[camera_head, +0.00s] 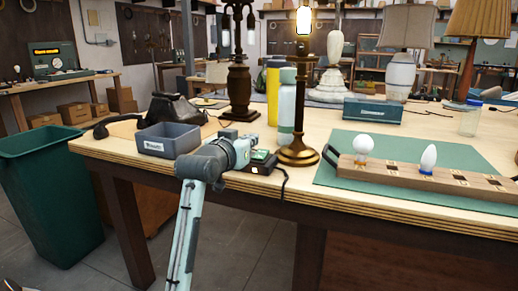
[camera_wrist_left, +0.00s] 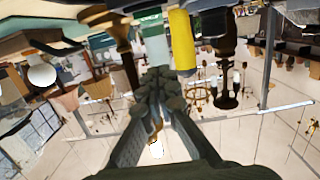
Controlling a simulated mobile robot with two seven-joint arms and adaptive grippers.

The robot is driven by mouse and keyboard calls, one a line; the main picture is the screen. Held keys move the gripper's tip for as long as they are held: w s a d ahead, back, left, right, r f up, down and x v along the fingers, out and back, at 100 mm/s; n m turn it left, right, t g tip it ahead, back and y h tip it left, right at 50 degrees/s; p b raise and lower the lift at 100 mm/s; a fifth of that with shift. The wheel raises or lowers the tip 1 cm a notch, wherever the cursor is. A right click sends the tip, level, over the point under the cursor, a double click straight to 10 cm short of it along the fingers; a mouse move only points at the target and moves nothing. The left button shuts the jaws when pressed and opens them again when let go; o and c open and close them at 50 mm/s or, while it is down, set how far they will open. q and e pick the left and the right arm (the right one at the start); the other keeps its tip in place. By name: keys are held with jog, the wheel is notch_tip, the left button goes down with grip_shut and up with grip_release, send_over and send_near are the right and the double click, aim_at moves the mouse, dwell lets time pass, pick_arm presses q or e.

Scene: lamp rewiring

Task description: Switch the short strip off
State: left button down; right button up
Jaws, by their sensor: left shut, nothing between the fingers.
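A short black block with a green top, which looks like the short strip (camera_head: 262,167), lies near the table's front edge. A dark cord runs from its right end. My left gripper (camera_head: 243,150) is shut and empty, just left of the block and at about its height. I cannot tell whether they touch. In the left wrist view the shut fingers (camera_wrist_left: 158,85) point toward the bottles, and the strip cannot be made out there. The brass lamp (camera_head: 298,151) stands right behind the strip, its bulb (camera_head: 304,20) glowing. My right gripper is not in view.
A grey bin (camera_head: 168,140) and a black telephone (camera_head: 175,107) stand left of the gripper. Teal (camera_head: 287,105) and yellow (camera_head: 273,90) bottles stand behind. A wooden bulb rack (camera_head: 400,175) lies on the green mat (camera_head: 322,177) at right. A green trash bin (camera_head: 50,190) stands on the floor.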

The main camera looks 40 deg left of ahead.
aim_at(259, 156)
pick_arm(q)
jog(key=x, duration=0.5)
jog(key=shift+w+f, duration=0.2)
jog(key=shift+w, duration=0.05)
notch_tip(259, 156, down, 3)
jog(key=shift+r, duration=0.25)
jog(key=shift+a+f, duration=0.1)
jog(key=shift+f, duration=0.5)
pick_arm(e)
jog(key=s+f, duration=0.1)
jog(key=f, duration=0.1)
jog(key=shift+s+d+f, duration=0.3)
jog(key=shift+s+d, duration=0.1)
